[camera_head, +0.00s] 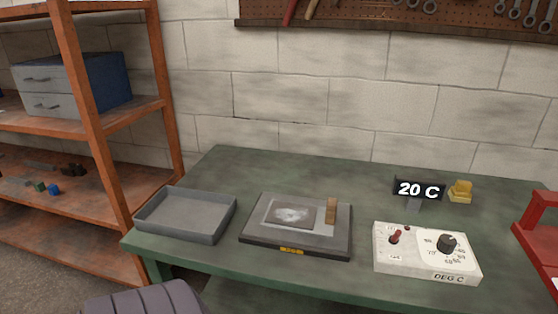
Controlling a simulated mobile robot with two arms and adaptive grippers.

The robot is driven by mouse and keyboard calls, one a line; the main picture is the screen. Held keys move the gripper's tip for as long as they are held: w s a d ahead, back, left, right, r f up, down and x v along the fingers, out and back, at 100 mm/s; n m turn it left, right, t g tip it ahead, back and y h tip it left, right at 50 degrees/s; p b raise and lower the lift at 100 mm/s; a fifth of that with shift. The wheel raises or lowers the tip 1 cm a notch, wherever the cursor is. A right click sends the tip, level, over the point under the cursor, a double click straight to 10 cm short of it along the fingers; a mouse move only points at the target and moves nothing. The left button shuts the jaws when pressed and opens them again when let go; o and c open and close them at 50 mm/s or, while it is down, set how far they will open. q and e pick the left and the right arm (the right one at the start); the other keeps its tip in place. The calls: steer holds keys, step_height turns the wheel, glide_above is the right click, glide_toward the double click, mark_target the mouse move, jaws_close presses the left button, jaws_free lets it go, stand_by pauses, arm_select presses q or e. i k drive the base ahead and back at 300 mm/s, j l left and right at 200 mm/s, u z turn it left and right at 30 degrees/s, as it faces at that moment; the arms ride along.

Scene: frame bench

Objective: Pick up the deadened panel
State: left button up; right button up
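A light grey metal panel (318,228) lies flat on a dark, low plate-like base (262,236) on the bench. A darker grey rectangular pad (291,215) with a whitish smudged patch covers much of the panel. A small upright brown block (331,210) stands at the panel's right side; I cannot tell whether it is fixed there. The base has a small yellow label on its front edge. Neither of my grippers shows in the head view.
An empty grey tray (186,235) sits left of the base on the green bench (365,181). Right are a white control box (400,264), a "20 C" display (418,189), a yellow object (460,191) and a red frame (540,228). Orange shelving (92,110) stands left.

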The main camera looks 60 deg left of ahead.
mark_target(316, 221)
steer(key=u, duration=1.55)
